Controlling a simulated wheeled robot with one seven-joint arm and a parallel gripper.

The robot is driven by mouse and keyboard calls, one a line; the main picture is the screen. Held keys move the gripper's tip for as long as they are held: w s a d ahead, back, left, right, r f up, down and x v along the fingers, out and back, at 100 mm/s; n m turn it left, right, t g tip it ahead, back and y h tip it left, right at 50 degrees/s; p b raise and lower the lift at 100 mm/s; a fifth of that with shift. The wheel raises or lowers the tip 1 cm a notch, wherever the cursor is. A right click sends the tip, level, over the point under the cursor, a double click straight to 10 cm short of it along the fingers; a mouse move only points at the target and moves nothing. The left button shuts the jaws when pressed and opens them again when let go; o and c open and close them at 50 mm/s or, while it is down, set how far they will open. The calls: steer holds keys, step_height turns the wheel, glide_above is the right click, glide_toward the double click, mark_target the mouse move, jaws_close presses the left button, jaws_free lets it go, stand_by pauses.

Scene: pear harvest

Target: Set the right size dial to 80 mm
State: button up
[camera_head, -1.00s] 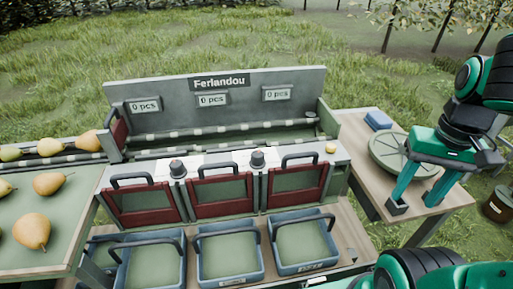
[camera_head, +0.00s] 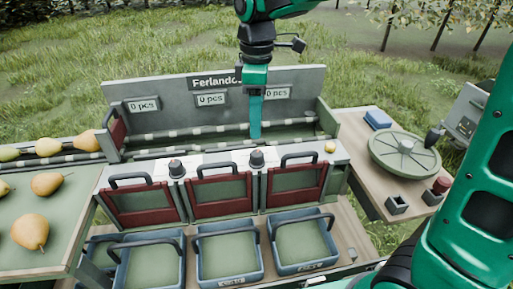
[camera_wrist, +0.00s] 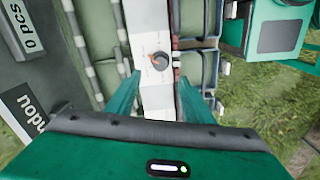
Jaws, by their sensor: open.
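The right size dial (camera_head: 257,160) is a dark round knob on the white strip along the sorter's front top. It also shows in the wrist view (camera_wrist: 161,61), just beyond and between my fingertips, with a reddish mark beside it. Its scale is too small to read. The left size dial (camera_head: 177,168) stands farther left on the same strip. My gripper (camera_head: 255,135) points down above the sorter, in line with the right dial. In the wrist view my gripper (camera_wrist: 157,82) has its two fingers apart with nothing between them.
The sorter's back panel (camera_head: 300,80) carries the sign and counters reading 0 pcs. Red gates with dark handles (camera_head: 299,158) stand close to the dials. Blue crates (camera_head: 302,243) sit below. A side table (camera_head: 375,200) at right holds a round disc (camera_head: 405,153).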

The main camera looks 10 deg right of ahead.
mark_target(257, 152)
step_height(257, 152, down, 10)
steer(key=shift+d+r, duration=0.1)
stand_by(0.4)
steer(key=c, duration=1.1)
